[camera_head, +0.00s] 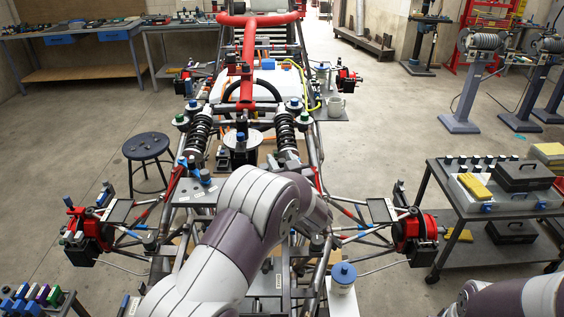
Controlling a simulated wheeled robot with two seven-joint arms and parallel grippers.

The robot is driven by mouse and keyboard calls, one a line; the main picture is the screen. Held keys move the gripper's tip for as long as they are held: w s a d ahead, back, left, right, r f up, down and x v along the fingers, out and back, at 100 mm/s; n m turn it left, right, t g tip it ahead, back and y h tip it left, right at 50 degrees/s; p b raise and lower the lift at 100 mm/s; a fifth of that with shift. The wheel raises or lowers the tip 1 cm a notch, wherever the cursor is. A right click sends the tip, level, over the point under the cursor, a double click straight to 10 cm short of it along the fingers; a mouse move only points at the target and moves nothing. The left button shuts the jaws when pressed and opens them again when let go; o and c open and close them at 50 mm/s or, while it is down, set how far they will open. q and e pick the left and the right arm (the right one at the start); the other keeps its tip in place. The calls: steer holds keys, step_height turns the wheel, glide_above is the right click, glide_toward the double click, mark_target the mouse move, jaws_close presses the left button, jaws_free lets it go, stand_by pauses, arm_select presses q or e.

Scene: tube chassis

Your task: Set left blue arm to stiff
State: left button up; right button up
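The tube chassis (247,60) stands in the middle, with coil-over shocks at its front (200,132) and a red wheel hub on each side. Small upright blue parts (190,164) show near the dark plate on the left of the chassis. A blue rod (146,238) also shows at the left suspension. I cannot tell which is the left blue arm, nor its setting. My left arm reaches over the chassis front and bends down to the right. Its gripper (317,244) is small and mostly hidden among the tubes; its fingers are unclear. My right gripper is out of view.
A cart (485,213) with cases and yellow items stands at the right. A round stool (146,148) is left of the chassis. A blue-topped white container (343,277) is at the front. A tool tray (35,299) is at bottom left. Open floor lies between.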

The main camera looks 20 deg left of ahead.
mark_target(282, 160)
arm_select(q)
steer(key=shift+r, duration=0.35)
step_height(282, 160, up, 3)
steer(key=shift+b, duration=0.75)
steer(key=s+d+r+b, duration=0.1)
steer(key=s+d+r, duration=0.2)
steer(key=d+r, duration=0.4)
steer(key=d, duration=0.4)
steer(key=shift+d+r+b, duration=0.15)
steer(key=shift+d+b, duration=0.05)
steer(key=shift+b, duration=0.15)
